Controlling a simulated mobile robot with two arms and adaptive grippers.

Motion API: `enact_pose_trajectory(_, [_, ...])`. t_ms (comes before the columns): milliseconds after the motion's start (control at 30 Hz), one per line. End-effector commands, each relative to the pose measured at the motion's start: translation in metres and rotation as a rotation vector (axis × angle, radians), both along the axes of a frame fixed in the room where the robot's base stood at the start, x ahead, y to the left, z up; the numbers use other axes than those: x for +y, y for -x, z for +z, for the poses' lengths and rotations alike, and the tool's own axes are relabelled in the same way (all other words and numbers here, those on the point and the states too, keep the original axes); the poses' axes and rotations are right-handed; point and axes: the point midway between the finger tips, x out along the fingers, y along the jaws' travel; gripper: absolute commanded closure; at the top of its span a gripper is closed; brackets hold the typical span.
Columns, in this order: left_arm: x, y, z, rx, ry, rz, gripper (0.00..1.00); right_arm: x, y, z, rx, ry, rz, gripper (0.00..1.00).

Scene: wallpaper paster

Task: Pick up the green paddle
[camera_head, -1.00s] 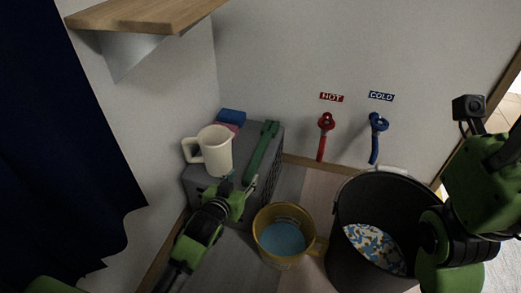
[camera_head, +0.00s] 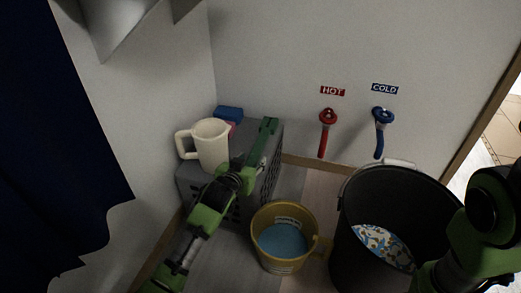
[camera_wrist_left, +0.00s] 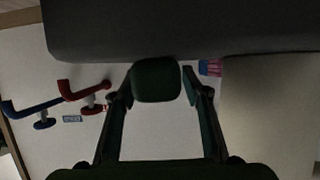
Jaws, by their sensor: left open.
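The green paddle (camera_head: 263,140) lies on top of the grey crate (camera_head: 268,185), with its near end jutting over the crate's front edge. My left gripper (camera_head: 243,178) is at that near end in the head view and hides part of it. In the left wrist view, the paddle's blunt green end (camera_wrist_left: 157,80) shows between the two open fingers, with gaps at both sides. Whether a finger touches it I cannot tell. My right arm shows at the right edge of the head view, but its gripper is not clearly in sight.
A yellow bucket (camera_head: 284,262) and a black bucket (camera_head: 350,260) stand to the right. Red (camera_head: 327,120) and blue (camera_head: 382,118) taps are on the wall.

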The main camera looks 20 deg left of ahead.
Motion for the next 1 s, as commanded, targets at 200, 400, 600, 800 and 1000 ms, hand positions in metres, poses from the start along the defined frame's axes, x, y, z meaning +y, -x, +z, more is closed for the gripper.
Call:
enact_pose_trajectory(200, [-0.0004,-0.0102,-0.0043,0.0,-0.001,0.0,0.57,0.0002,0.0028,-0.0075,-0.007,0.0,0.0,0.6])
enact_pose_trajectory(400, [-0.0002,-0.01,-0.0036,0.0,-0.001,0.0,0.57,0.0002,0.0028,-0.0066,-0.007,0.0,0.0,0.6])
enact_pose_trajectory(600, [-0.0003,-0.0098,-0.0037,0.0,-0.001,0.0,0.98,0.0003,0.003,-0.0067,-0.008,0.001,-0.001,0.6])
enact_pose_trajectory(800, [-0.0004,-0.0101,-0.0029,-0.002,-0.001,0.0,0.98,0.0002,0.0032,-0.0066,-0.008,0.001,-0.001,0.6])
enact_pose_trajectory(1000, [-0.0004,-0.01,0.0006,-0.002,0.0,0.0,0.98,0.0002,0.0031,-0.0029,-0.008,0.001,0.001,0.6])
